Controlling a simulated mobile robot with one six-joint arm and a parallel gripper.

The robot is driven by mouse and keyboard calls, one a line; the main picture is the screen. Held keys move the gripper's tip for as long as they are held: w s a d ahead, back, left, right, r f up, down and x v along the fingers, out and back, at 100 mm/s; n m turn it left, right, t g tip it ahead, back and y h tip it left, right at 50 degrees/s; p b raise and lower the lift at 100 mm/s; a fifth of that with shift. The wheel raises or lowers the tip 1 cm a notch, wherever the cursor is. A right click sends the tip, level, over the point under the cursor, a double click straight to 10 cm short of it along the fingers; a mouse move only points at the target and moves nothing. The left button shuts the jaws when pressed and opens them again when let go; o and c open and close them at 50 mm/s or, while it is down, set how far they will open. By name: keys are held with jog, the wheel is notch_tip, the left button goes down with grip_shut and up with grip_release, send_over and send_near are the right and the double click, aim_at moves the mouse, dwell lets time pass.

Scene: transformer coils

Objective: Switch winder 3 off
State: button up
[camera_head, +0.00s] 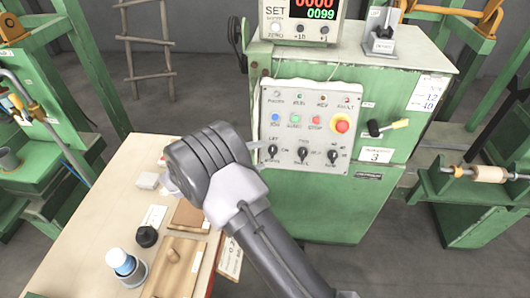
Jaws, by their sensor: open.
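Winder 3 is a green cabinet (325,215) with a plate bearing the number 3 (375,155). Its grey control panel (325,133) carries a row of small lamps on top. Below are a blue button (275,117), a green button (295,118), a red button (315,121) and a red mushroom button on yellow (341,123). Black rotary knobs (302,154) line the bottom. My gripper (262,146) is mostly hidden behind my wrist; a grey tip shows at the panel's lower left edge, contact unclear.
A counter display (303,18) stands on the cabinet. A bobbin (489,174) is mounted at right. Open floor lies behind.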

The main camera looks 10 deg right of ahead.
jog(key=p+v, duration=0.2)
jog(key=v, duration=1.2)
jog(key=shift+p, duration=0.35)
jog(key=shift+d+r, duration=0.1)
jog(key=s+d+r+m+g+y+b, duration=0.1)
jog(key=s+d+r+m+g+y, duration=0.45)
jog(key=s+d+r, duration=0.5)
jog(key=s+d+r+m+t+y+b, duration=0.1)
jog(key=s+r+m+t+y, duration=0.1)
jog(key=s+y, duration=0.3)
jog(key=s+d+r+m+t+y, duration=0.1)
jog(key=s+r+m+t+y, duration=0.2)
jog(key=s, duration=0.8)
jog(key=shift+s+d+m+y+b, duration=0.25)
jog(key=shift+d+m+y+b, duration=0.15)
jog(key=shift+m+y, duration=0.7)
